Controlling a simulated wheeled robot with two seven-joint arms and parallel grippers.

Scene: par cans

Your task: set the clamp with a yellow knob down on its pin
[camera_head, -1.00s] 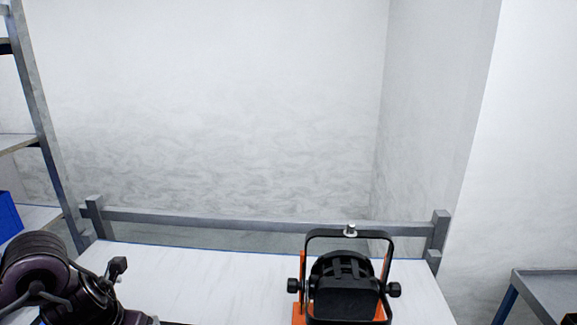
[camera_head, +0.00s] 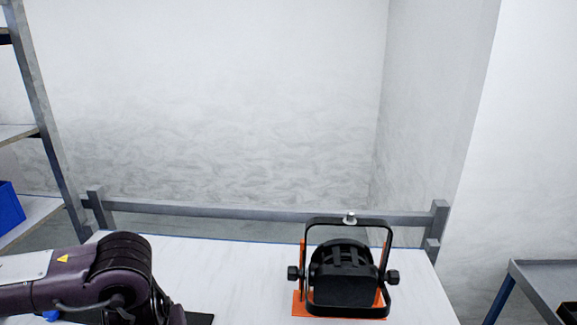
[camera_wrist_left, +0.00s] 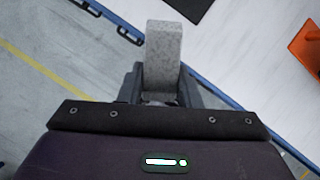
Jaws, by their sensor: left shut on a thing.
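My left gripper (camera_wrist_left: 162,88) is shut on a grey, speckled block-like piece (camera_wrist_left: 163,45) that sticks out beyond the fingers. I cannot tell whether this piece is part of the clamp; no yellow knob shows. In the head view my left arm's purple links hide this gripper. A black par can (camera_head: 345,270) stands on an orange base (camera_head: 320,307) on the table. A small silver fitting (camera_head: 350,217) stands up at the top middle of its black yoke; I cannot tell if it is the pin. The held piece is apart from the par can. My right gripper is out of view.
The white table (camera_head: 230,280) is clear between my left arm and the par can. A black flat piece (camera_head: 201,318) lies by the arm. A grey rail (camera_head: 270,213) runs behind the table. A shelf rack (camera_head: 50,130) stands left, a grey cart (camera_head: 545,285) right.

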